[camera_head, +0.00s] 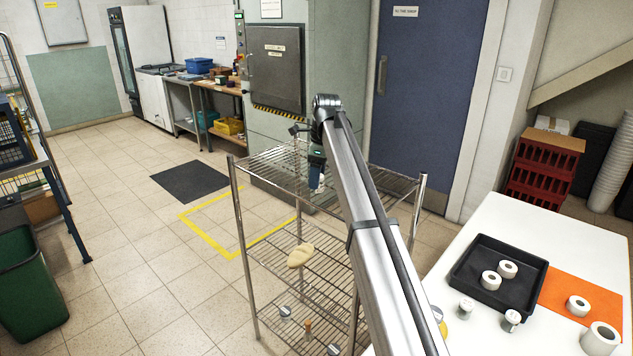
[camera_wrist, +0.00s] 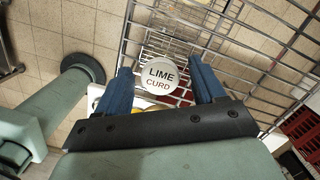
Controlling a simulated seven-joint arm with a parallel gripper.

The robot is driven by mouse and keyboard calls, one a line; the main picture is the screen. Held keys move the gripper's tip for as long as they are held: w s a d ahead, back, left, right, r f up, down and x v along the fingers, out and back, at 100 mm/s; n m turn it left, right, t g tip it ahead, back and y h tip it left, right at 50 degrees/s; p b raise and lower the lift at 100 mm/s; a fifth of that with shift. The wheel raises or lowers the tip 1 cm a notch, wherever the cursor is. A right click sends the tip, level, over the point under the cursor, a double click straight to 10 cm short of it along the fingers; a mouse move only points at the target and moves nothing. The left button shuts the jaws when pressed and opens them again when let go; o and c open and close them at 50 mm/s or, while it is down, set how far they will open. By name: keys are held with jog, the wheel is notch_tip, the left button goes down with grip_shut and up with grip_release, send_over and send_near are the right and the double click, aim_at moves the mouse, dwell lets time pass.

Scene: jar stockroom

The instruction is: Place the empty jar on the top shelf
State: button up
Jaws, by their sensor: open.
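My gripper (camera_head: 317,160) is over the top shelf (camera_head: 268,160) of a wire rack, partly hidden by my arm in the head view. In the wrist view its two blue fingers (camera_wrist: 160,72) stand apart, one on each side of a jar with a round white lid reading "LIME CURD" (camera_wrist: 160,76). A small pale thing, probably this jar, shows below the fingers in the head view (camera_head: 316,178). Only the lid shows clearly, so I cannot tell whether the jar is empty, or whether its base touches the shelf wires.
The lower shelves hold a tan lumpy thing (camera_head: 300,256) and several small jars (camera_head: 285,312). At right, a white table (camera_head: 460,270) bears a black tray (camera_head: 464,274) with white rolls, an orange mat (camera_head: 590,291) and lidded jars (camera_head: 512,320). Wire shelf around the gripper looks mostly bare.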

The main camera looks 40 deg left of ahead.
notch_tip(320, 180, up, 10)
jog(key=d, duration=0.1)
jog(key=shift+w+f, duration=0.25)
